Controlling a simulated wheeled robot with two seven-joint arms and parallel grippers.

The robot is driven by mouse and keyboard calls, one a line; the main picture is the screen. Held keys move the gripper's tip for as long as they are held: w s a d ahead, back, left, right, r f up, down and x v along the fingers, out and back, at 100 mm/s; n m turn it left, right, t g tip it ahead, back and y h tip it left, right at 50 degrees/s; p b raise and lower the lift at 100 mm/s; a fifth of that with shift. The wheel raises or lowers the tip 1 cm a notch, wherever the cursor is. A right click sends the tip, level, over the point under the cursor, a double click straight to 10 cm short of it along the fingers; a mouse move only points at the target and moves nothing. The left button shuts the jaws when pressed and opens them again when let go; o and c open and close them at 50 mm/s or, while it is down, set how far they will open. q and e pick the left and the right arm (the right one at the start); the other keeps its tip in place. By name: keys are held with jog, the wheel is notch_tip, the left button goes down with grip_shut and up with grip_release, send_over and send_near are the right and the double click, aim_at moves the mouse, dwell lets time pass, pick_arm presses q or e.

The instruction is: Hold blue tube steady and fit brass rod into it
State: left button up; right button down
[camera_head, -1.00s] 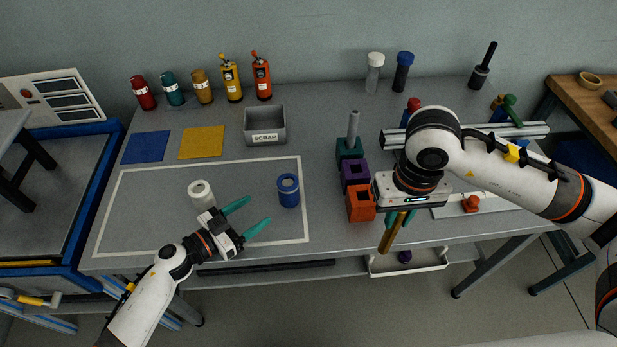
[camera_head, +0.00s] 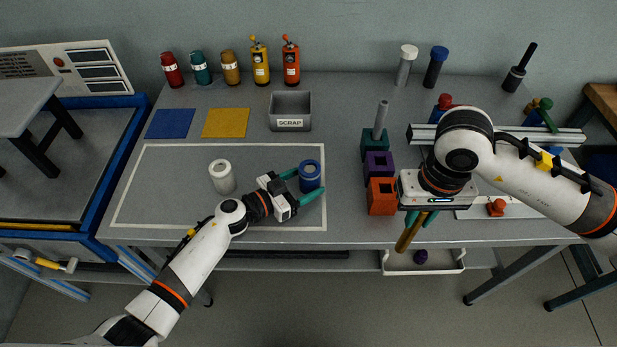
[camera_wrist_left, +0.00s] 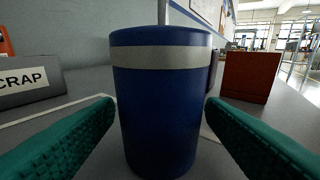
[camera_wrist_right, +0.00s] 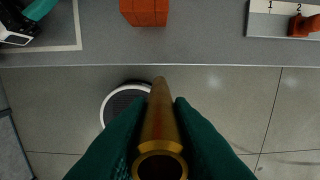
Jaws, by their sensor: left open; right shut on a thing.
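The blue tube (camera_head: 309,177), with a pale band near its top, stands upright inside the white outline on the table. My left gripper (camera_head: 306,184) is open, its teal fingers on either side of the tube. In the left wrist view the tube (camera_wrist_left: 160,105) stands between the two fingers, with a gap visible at each side. My right gripper (camera_head: 420,217) is shut on the brass rod (camera_head: 408,236), which hangs tilted past the table's front edge. In the right wrist view the rod (camera_wrist_right: 160,130) points away between the fingers.
A white tube (camera_head: 222,176) stands left of the blue tube. Orange (camera_head: 381,204), purple (camera_head: 378,164) and teal (camera_head: 373,146) blocks stand to its right. A grey SCRAP bin (camera_head: 290,124) is behind. A white tray (camera_head: 440,271) is below the table edge.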

pick_arm(q)
jog(key=shift+w+d, duration=0.1)
jog(key=shift+d, duration=0.05)
jog(key=shift+c, duration=0.3)
jog(key=c, duration=0.6)
jog(key=shift+c, duration=0.2)
pick_arm(e)
jog(key=w+a+r+m, duration=0.1)
jog(key=w+a+r, duration=0.2)
jog(key=w+a, duration=0.6)
jog(key=w+a+r+m, duration=0.2)
jog(key=w+a+r, duration=0.1)
jog(key=w+a, duration=0.6)
jog(key=shift+a, duration=0.5)
